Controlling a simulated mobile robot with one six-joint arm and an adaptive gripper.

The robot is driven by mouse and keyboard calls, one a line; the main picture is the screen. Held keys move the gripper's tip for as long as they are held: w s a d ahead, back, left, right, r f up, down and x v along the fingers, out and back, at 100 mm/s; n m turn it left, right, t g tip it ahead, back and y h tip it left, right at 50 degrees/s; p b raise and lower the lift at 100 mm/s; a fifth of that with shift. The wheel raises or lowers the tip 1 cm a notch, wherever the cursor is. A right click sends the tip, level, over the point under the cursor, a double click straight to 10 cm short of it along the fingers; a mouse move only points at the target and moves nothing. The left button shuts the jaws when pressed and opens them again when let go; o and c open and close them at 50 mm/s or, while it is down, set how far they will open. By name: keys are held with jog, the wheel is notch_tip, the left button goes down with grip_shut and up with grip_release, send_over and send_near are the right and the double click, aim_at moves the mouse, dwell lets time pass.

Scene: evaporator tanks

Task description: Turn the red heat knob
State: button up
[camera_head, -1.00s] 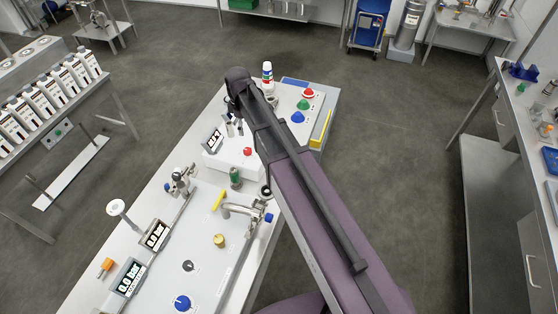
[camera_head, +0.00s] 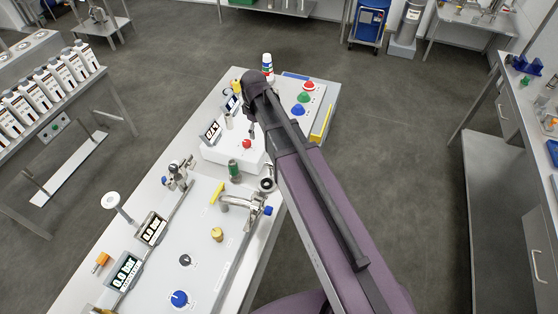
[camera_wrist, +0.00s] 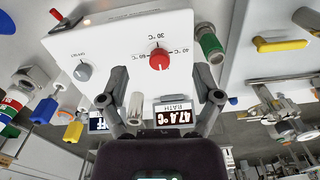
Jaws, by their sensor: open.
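The red heat knob (camera_head: 247,144) sits on the white bath housing (camera_head: 222,151). In the wrist view the knob (camera_wrist: 159,60) shows as a round red dial with a white mark and temperature labels around it. My gripper (camera_wrist: 164,78) is open and empty, with one dark finger on either side of the knob in that picture. The fingertips look apart from the knob; how far they are from the panel I cannot tell. In the head view my arm hides most of the gripper. A BATH temperature display (camera_wrist: 174,115) shows between the fingers.
A grey knob (camera_wrist: 82,71) is on the same panel. A green-topped fitting (camera_wrist: 209,42) stands close to my right finger. Red (camera_head: 310,86), green (camera_head: 303,97) and blue (camera_head: 298,110) knobs lie beyond my arm. Open floor (camera_head: 400,160) is right of the bench.

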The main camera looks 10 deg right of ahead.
jog(key=s+d+f+m+b, duration=0.5)
jog(key=s+d+f+b, duration=0.1)
jog(key=f+b, duration=0.1)
jog(key=shift+s+f+b, duration=0.25)
jog(key=shift+f+b, duration=0.05)
jog(key=shift+f, duration=0.35)
jog(key=shift+d, duration=0.1)
jog(key=s+d+m, duration=0.5)
jog(key=s, duration=0.2)
jog(key=shift+s+m, duration=0.15)
jog(key=shift+m, duration=0.25)
